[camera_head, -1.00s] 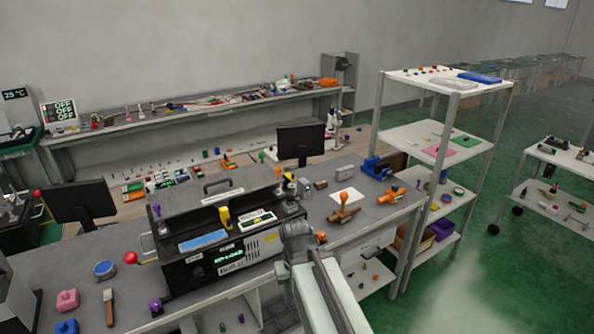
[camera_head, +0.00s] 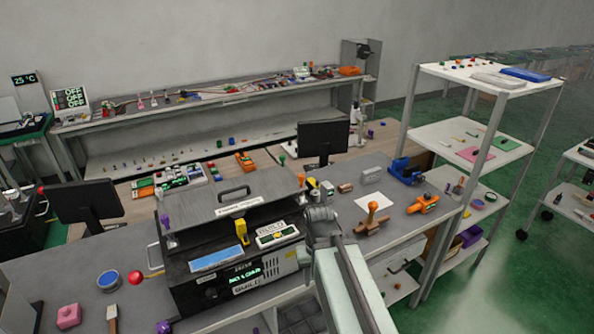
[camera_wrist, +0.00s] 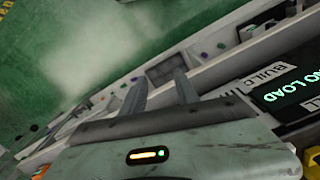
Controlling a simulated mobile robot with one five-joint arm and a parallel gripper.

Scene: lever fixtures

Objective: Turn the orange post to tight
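My arm rises from the bottom of the head view, between the machine and the brown fixture. My gripper (camera_wrist: 160,85) shows in the wrist view with its two fingers apart and nothing between them. It points toward the bench front and green floor, and the post is not recognisable in that view. The fingertips are not clear in the head view.
An orange clamp (camera_head: 423,204), a blue vise (camera_head: 405,171) and a white sheet (camera_head: 378,203) lie near the post. A white shelf rack (camera_head: 488,75) rises at the right. The bench has a front edge.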

